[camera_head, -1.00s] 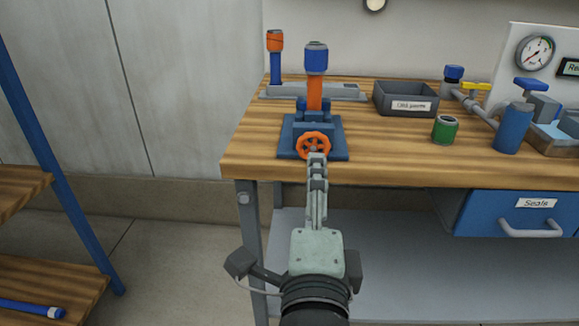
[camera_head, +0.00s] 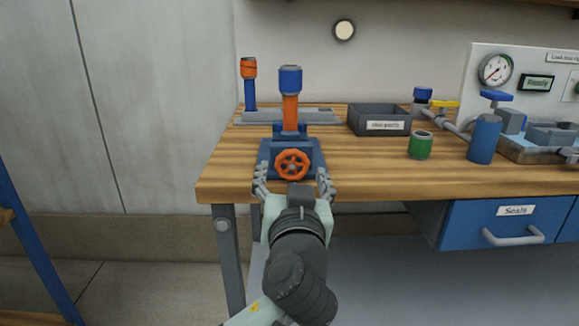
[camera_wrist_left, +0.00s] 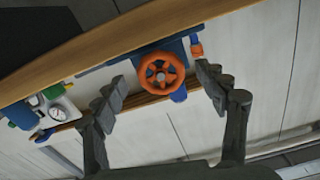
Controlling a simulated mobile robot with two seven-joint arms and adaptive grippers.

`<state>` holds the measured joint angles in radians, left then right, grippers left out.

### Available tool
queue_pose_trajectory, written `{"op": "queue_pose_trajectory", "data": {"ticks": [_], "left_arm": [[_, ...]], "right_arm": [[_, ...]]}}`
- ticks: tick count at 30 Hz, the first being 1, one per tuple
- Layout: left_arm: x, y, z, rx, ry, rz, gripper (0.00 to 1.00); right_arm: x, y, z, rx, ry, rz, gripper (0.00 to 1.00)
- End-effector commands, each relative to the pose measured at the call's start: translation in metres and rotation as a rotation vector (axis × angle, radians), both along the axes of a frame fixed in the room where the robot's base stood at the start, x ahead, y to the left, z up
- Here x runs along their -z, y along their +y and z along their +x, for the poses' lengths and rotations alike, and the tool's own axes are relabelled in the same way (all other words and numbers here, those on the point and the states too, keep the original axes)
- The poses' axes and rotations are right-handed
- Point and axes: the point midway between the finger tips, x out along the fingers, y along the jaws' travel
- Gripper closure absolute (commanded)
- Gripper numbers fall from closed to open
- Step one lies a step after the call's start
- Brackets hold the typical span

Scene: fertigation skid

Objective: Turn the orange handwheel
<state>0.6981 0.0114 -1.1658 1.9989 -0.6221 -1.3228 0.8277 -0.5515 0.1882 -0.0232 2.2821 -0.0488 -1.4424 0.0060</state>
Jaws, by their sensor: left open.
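The orange handwheel (camera_head: 292,164) is a spoked wheel on the front of a blue vise-like base (camera_head: 266,160) near the bench's front edge. An orange post with a blue cap (camera_head: 290,80) stands upright behind it. My left gripper (camera_head: 294,184) is open in front of and slightly below the wheel, with one finger on each side. In the left wrist view the handwheel (camera_wrist_left: 161,73) shows between the spread fingers (camera_wrist_left: 160,88), apart from both and beyond their tips. My right gripper is not in view.
The wooden bench (camera_head: 370,171) carries a grey bin (camera_head: 364,121), a green can (camera_head: 420,145) and a blue cylinder (camera_head: 484,139) to the right. A grey plate (camera_head: 325,117) with an orange-topped blue post (camera_head: 249,84) is behind. A blue drawer (camera_head: 480,224) hangs below.

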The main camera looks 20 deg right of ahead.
Motion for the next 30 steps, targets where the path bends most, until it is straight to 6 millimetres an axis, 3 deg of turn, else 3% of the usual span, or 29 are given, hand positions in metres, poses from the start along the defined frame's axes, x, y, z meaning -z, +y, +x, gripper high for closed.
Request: {"op": "queue_pose_trajectory", "data": {"ticks": [6, 16, 28, 30], "left_arm": [[0.0, -0.007, 0.025, -0.001, -0.001, 0.003, 0.27], [0.0, -0.008, 0.029, 0.001, 0.0, 0.001, 0.27], [0.0, -0.008, 0.029, 0.001, 0.0, 0.001, 0.76], [0.001, -0.008, 0.028, 0.001, 0.0, 0.0, 0.78]], "right_arm": [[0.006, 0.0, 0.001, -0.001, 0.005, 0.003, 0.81], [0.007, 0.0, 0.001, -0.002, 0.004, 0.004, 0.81], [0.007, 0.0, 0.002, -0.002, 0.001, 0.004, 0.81], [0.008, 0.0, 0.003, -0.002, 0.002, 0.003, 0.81]]}}
